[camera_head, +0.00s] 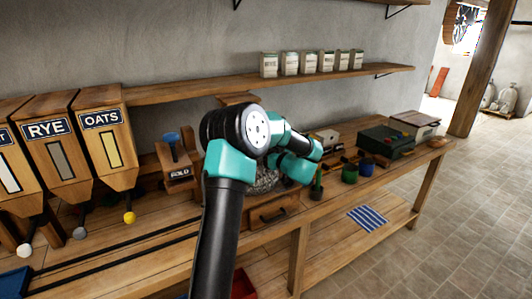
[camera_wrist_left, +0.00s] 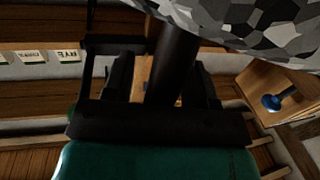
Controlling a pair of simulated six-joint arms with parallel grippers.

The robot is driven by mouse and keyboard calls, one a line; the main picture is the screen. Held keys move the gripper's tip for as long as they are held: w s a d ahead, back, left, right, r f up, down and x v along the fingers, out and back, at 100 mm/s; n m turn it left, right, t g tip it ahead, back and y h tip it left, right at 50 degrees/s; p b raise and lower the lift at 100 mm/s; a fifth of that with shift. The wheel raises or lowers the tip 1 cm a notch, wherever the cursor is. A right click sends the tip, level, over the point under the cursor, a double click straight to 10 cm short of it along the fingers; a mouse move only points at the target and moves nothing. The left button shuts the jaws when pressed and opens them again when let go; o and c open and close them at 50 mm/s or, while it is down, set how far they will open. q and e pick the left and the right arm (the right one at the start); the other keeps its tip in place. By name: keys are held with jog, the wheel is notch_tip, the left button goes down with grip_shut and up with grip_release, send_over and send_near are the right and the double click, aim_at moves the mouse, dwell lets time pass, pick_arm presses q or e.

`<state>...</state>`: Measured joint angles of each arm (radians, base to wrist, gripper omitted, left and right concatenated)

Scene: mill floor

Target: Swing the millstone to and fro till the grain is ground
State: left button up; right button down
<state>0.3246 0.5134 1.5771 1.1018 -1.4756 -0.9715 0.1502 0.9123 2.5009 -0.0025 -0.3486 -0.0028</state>
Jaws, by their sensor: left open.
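The millstone (camera_head: 266,184), grey and speckled, sits on the bench, mostly hidden behind my arm in the head view. In the left wrist view the speckled stone (camera_wrist_left: 262,25) fills the upper right. A dark upright handle (camera_wrist_left: 176,62) stands by it. My left gripper (camera_wrist_left: 162,78) is open, with its dark fingers on either side of the handle. Whether they touch it is too dark to tell. In the head view my arm hides this gripper. My right gripper is in neither view. No grain can be made out.
Hoppers marked RYE (camera_head: 62,155) and OATS (camera_head: 107,140) stand at the left. A box with a blue knob (camera_head: 178,165) is beside the mill, a drawer (camera_head: 270,213) below. Cups (camera_head: 350,173) and a green box (camera_head: 385,139) stand to the right. A shelf (camera_head: 200,87) runs above.

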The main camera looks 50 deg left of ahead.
pick_arm(q)
jog(key=shift+c, duration=0.3)
grip_shut()
